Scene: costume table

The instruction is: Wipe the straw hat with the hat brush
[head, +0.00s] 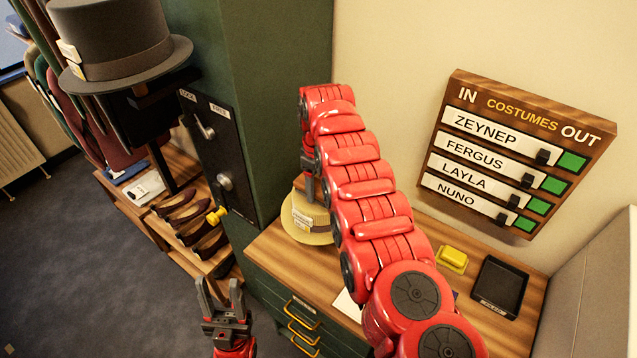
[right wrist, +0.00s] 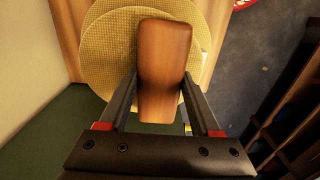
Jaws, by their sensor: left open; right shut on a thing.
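The straw hat (head: 303,225) sits on the wooden top of the green drawer cabinet, partly hidden behind my right arm in the head view. In the right wrist view its woven yellow straw (right wrist: 105,50) fills the top middle. My right gripper (right wrist: 160,85) is shut on the wooden hat brush (right wrist: 165,50), which lies in front of the straw from that camera. I cannot tell whether its bristles touch the hat. My left gripper (head: 226,300) is open and empty, low in front of the cabinet.
A black tray (head: 499,287) and a yellow block (head: 452,259) are on the cabinet top at right. A costume board (head: 515,150) hangs on the wall. A grey top hat (head: 115,40) and shoe shelves are at left.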

